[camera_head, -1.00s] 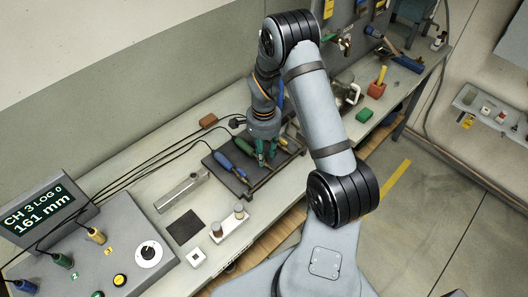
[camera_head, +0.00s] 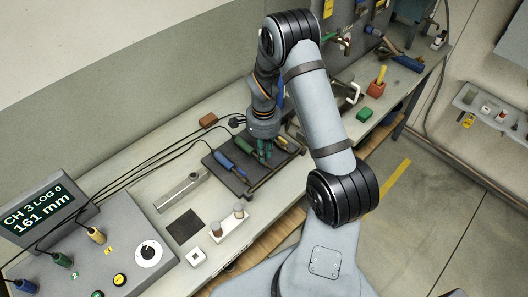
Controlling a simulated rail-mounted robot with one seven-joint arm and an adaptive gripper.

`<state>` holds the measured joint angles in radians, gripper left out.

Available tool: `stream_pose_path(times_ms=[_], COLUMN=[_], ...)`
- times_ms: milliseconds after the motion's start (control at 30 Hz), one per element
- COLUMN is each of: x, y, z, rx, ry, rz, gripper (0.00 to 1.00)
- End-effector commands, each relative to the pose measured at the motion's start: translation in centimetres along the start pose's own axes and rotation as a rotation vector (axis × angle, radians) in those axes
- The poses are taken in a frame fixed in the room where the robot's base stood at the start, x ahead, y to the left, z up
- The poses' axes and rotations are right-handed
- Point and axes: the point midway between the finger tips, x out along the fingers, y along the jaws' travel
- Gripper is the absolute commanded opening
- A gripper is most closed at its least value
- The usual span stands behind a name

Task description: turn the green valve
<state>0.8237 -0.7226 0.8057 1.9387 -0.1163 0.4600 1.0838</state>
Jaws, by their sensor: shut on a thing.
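My gripper (camera_head: 264,153) points down at the dark tray (camera_head: 259,187) in the middle of the bench. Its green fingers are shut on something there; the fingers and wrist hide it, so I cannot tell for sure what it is. A green handle (camera_head: 243,143) lies on the tray just left of the fingers. A blue handle (camera_head: 225,162) lies further left on it. A small green part (camera_head: 331,37) shows on the grey wall panel at the back; I cannot tell whether it is the valve.
A console with a display (camera_head: 38,207) and a dial (camera_head: 149,254) stands at front left. Cables cross the bench to the tray. A metal channel (camera_head: 181,191) and a white block with two posts (camera_head: 230,228) lie in front. A green block (camera_head: 365,114) and red block (camera_head: 376,89) stand right.

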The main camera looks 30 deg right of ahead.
Motion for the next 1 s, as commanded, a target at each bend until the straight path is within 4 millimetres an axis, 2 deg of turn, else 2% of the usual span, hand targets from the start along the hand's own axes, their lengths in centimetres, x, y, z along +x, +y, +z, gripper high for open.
stream_pose_path(times_ms=[367, 1000], x=[0.24, 0.2], y=[-0.13, -0.19], z=[-0.08, -0.32], rx=[-0.136, -0.723], ry=[0.001, 0.003], rz=[-0.002, -0.002], gripper=[0.0, 0.0])
